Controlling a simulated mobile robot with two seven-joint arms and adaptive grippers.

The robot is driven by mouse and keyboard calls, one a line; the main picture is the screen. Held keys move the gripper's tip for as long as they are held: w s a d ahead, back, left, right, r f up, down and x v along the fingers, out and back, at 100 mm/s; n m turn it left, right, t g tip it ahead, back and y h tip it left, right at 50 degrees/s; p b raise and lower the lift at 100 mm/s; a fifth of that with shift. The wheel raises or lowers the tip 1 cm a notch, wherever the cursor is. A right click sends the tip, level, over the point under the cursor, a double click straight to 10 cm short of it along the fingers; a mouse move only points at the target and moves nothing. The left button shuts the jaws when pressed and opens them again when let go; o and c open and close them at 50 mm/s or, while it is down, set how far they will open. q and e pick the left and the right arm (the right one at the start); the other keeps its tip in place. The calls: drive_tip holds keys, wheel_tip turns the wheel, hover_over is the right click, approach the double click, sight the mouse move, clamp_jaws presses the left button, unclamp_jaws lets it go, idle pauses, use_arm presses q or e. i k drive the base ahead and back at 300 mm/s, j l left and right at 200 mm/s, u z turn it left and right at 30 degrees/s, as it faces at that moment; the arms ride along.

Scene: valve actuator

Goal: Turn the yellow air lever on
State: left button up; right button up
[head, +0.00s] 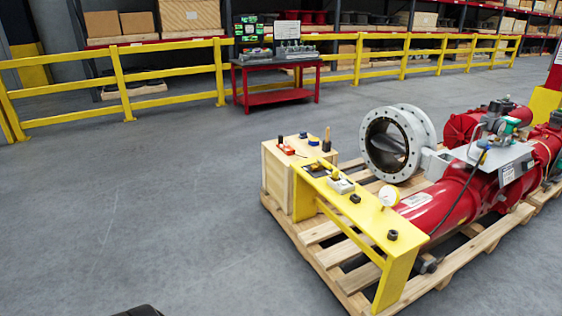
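A yellow bench-like panel (345,222) stands on a wooden pallet at the right of the middle. Small devices sit along its top: a dark plate with a yellow part (315,169), a pale box with a small yellow part (340,183), black knobs and a round white gauge (389,195). The yellow air lever is too small to tell apart surely among the yellow parts, and its position cannot be read. Behind the panel lies a red valve actuator (450,200) beside a grey flanged valve (398,143). Neither of my grippers can be made out.
The pallet (320,233) carries everything. A wooden crate (275,172) with small tools on top stands at the panel's far end. Open grey floor lies to the left. A red workbench (275,95) and yellow railing (125,82) stand at the back.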

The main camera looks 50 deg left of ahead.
sight(328, 166)
drive_tip(key=u, duration=1.25)
drive_tip(key=i+j+z, duration=0.1)
drive_tip(key=i+j, duration=0.1)
drive_tip(key=i, duration=0.1)
